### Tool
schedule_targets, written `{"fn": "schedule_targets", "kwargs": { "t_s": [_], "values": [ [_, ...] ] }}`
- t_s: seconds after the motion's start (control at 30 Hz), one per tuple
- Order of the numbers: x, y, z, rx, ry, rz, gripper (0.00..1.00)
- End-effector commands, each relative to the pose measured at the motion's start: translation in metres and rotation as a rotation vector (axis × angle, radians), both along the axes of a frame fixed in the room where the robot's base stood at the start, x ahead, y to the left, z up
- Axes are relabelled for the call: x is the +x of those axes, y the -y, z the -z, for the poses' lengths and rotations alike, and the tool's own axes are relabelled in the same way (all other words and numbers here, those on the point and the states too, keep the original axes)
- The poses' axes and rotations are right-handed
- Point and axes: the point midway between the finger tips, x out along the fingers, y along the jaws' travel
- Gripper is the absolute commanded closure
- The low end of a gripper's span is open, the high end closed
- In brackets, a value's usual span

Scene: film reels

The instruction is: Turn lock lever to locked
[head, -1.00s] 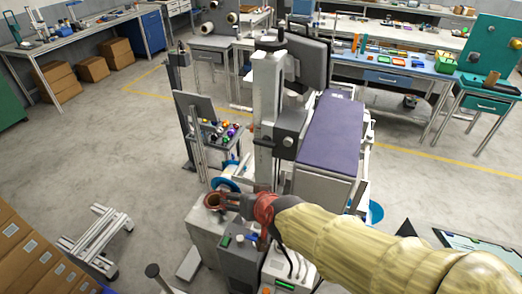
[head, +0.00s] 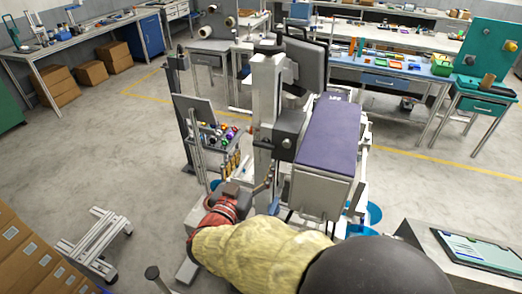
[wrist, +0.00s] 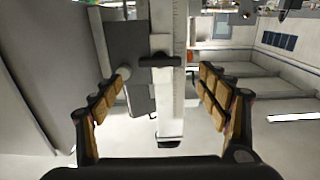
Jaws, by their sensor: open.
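My gripper (wrist: 160,80) is open, with tan padded fingers spread left and right in the wrist view. Between and beyond them stands a pale upright column (wrist: 172,110) with a black crossbar-like part (wrist: 160,61); I cannot tell whether this is the lock lever. Nothing is seen held. In the head view my gripper (head: 262,186) is beside the lower part of the machine's column (head: 266,120), partly hidden by my red wrist. No lever position can be read there.
A purple-topped panel (head: 330,135) and a dark monitor (head: 306,62) are attached close to the column. A rack with coloured items (head: 215,135) stands behind left. Cardboard boxes (head: 30,255) and a metal frame (head: 95,240) lie left.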

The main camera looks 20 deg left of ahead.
Motion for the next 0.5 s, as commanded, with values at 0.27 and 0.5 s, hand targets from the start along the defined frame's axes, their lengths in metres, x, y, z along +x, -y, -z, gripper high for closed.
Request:
{"fn": "schedule_targets", "kwargs": {
  "t_s": [0.27, 0.5],
  "values": [
    [0.044, 0.005, 0.002, 0.001, -0.001, 0.002, 0.25],
    [0.064, 0.005, 0.001, 0.001, -0.002, -0.001, 0.25]
  ]
}}
